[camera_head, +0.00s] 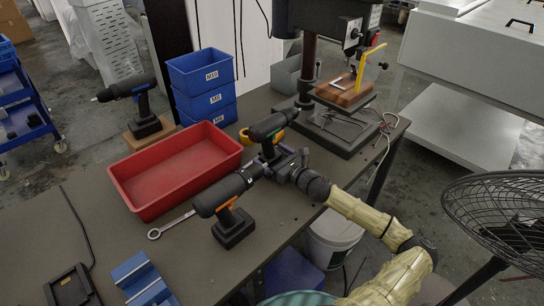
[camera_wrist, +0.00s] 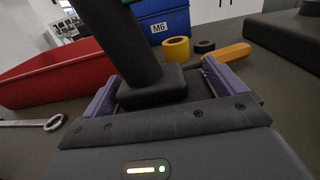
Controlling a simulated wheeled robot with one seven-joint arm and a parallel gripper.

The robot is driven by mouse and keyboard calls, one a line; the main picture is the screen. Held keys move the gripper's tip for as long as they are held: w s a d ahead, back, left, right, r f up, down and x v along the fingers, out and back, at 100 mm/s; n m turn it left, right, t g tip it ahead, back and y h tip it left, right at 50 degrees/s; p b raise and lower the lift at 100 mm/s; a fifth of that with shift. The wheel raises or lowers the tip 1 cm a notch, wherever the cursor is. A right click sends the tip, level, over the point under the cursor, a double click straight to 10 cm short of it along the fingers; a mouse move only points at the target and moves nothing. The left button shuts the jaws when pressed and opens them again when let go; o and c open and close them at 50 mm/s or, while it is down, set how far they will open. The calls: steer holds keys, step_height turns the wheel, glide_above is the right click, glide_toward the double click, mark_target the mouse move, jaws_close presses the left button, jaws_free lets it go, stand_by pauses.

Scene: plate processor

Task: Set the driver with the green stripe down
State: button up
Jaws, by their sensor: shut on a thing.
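The driver with the green stripe (camera_head: 268,127) is upright in my gripper (camera_head: 283,165), above or on the dark table between the red bin and the drill press. In the wrist view, its black handle and battery base (camera_wrist: 152,86) are between the purple fingers of my gripper (camera_wrist: 168,80), and a bit of green shows at the top edge. The driver's head is out of that view. I cannot tell whether the base touches the table. A driver with an orange mark (camera_head: 232,222) stands in front, close to my gripper. A driver with a blue stripe (camera_head: 140,92) stands on a wooden block.
The red bin (camera_head: 130,196) lies left of the held driver. Stacked blue bins (camera_head: 205,108) stand behind, with yellow tape (camera_wrist: 176,48) beside them. The drill press (camera_head: 345,140) is at the right. A wrench (camera_head: 170,224) and a blue vise (camera_head: 140,278) are in front.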

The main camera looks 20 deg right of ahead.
steer(key=shift+r, duration=0.1)
steer(key=o, duration=1.6)
steer(key=shift+s, duration=0.15)
steer(key=v, duration=1.1)
steer(key=shift+s+d, duration=0.1)
steer(key=shift+s, duration=0.3)
